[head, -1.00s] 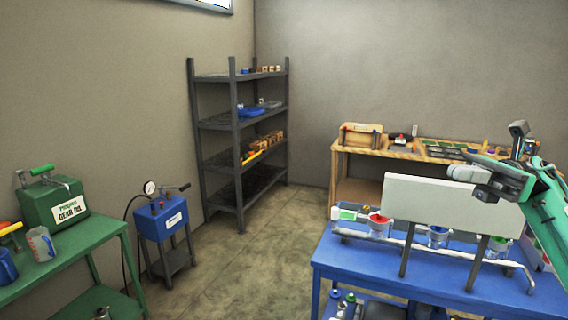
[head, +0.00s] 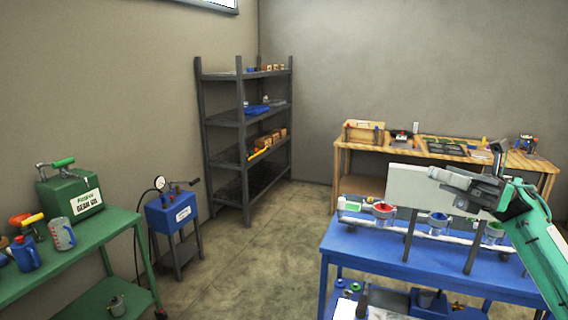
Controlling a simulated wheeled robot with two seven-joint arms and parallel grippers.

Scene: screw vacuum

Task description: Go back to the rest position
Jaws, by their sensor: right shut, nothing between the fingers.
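My right gripper (head: 452,178) is at the right of the head view, on a green arm that comes in from the lower right. It is shut and holds nothing. It is in front of the upper right part of a white panel (head: 408,186) and hides part of it; I cannot tell whether they touch. The panel stands on posts on a blue table (head: 372,264). A pipe with red, blue and green fittings (head: 437,219) runs along it below the panel. My left gripper is not in view.
A green table (head: 92,258) with a green gear oil box (head: 70,196) and jugs stands at the left. A blue gauge unit (head: 170,213) is beside it. A grey shelf (head: 248,120) and a wooden workbench (head: 400,148) stand behind. The floor (head: 275,240) between is clear.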

